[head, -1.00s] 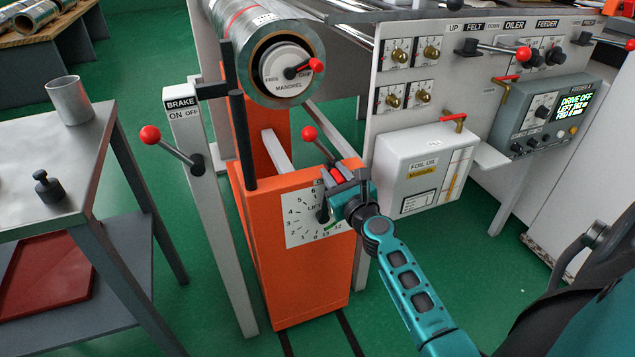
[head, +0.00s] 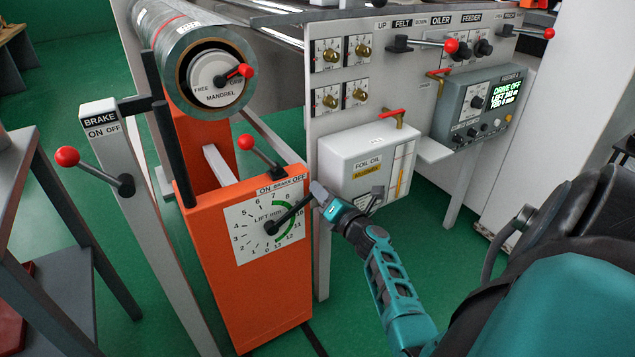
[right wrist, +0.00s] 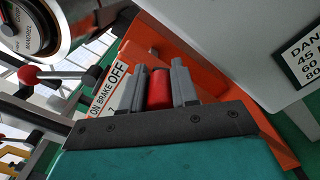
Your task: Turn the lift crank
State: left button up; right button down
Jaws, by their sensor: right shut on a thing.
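The lift crank (head: 288,216) is a black arm on the white dial (head: 245,236) of the orange lift column (head: 262,300). It points up and to the right from its hub, across the green arc near the upper right of the dial. My right gripper (head: 318,191) is at the outer end of the crank, just past the dial's right edge. In the right wrist view its two grey fingers are shut on the red crank handle (right wrist: 159,90). The fingers hide the handle in the head view. My left gripper is not in view.
A red-knobbed brake lever (head: 262,154) stands above the dial. The BRAKE post (head: 145,215) with its red-knobbed lever is to the left. A metal roll (head: 195,60) hangs over the column.

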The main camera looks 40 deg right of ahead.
pick_arm(q)
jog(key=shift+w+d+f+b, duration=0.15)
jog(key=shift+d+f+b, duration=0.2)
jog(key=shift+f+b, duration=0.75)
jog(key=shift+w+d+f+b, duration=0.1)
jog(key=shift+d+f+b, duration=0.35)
jog(key=shift+b, duration=1.05)
pick_arm(e)
notch_tip(320, 180, down, 14)
jog(key=m, duration=1)
jog(key=shift+a+f+m, duration=0.15)
jog(key=shift+a+m, duration=0.1)
jog(key=shift+m, duration=0.05)
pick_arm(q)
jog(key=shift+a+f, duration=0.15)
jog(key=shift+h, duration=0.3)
pick_arm(e)
jog(key=c, duration=1.1)
grip_release()
jog(key=shift+o, duration=0.8)
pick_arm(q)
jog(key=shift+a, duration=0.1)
pick_arm(e)
jog(key=shift+o, duration=0.3)
jog(key=shift+d, duration=0.1)
